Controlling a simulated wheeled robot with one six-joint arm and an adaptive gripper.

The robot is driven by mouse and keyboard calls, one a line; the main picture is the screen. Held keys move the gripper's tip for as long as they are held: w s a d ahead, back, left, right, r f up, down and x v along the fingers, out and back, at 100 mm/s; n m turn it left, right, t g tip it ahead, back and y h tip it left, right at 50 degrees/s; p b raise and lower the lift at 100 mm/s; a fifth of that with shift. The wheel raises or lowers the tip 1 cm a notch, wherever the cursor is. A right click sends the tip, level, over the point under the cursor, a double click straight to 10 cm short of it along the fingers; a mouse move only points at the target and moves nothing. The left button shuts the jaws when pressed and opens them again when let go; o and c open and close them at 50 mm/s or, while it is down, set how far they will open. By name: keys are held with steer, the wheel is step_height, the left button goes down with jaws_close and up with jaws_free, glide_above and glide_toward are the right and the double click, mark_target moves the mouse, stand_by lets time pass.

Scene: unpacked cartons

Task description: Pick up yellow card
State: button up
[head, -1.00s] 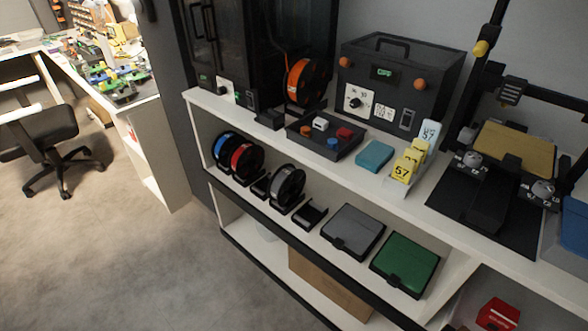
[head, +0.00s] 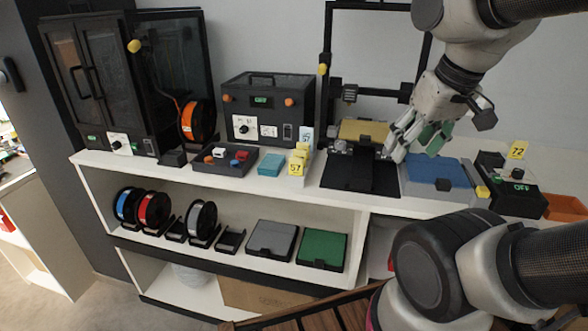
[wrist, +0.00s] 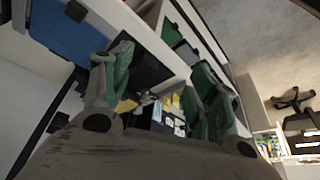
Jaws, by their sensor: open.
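Several yellow cards (head: 296,167) marked 57 stand in a row on the white shelf top, with a pale blue-white card (head: 306,134) behind them. Yellow shapes that look like these cards (wrist: 176,103) show between the fingers in the wrist view, some distance away. Another yellow card (head: 517,150), marked 72, stands at the right by a black device. My gripper (head: 415,142) is open and empty, with green finger pads. It is above the shelf in front of the printer, to the right of the row of cards and apart from it. Both fingers also show in the wrist view (wrist: 160,88).
A teal block (head: 271,164) and a black tray (head: 222,166) lie left of the cards. A black box (head: 266,107) stands behind them. A blue-topped bin (head: 437,171) is below my gripper.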

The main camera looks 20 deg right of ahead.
stand_by(0.3)
steer(key=shift+c, duration=1.2)
steer(key=shift+w+a+f, duration=0.1)
steer(key=shift+f, duration=0.2)
steer(key=shift+c, duration=1.3)
steer(key=m+g+y, duration=0.2)
steer(key=m+y, duration=0.2)
steer(key=m, duration=2)
glide_above(297, 158)
steer(key=d, duration=0.3)
step_height(297, 158, down, 8)
steer(key=shift+s+a+x, duration=0.1)
steer(key=shift+s+x, duration=0.1)
steer(key=shift+x, duration=1.1)
steer(key=shift+s+a+x, duration=0.1)
steer(key=shift+s+x, duration=0.05)
steer(key=shift+x, duration=1.15)
steer(key=shift+s+a+x, duration=0.1)
steer(key=shift+s+x, duration=0.1)
steer(key=shift+x, duration=1.1)
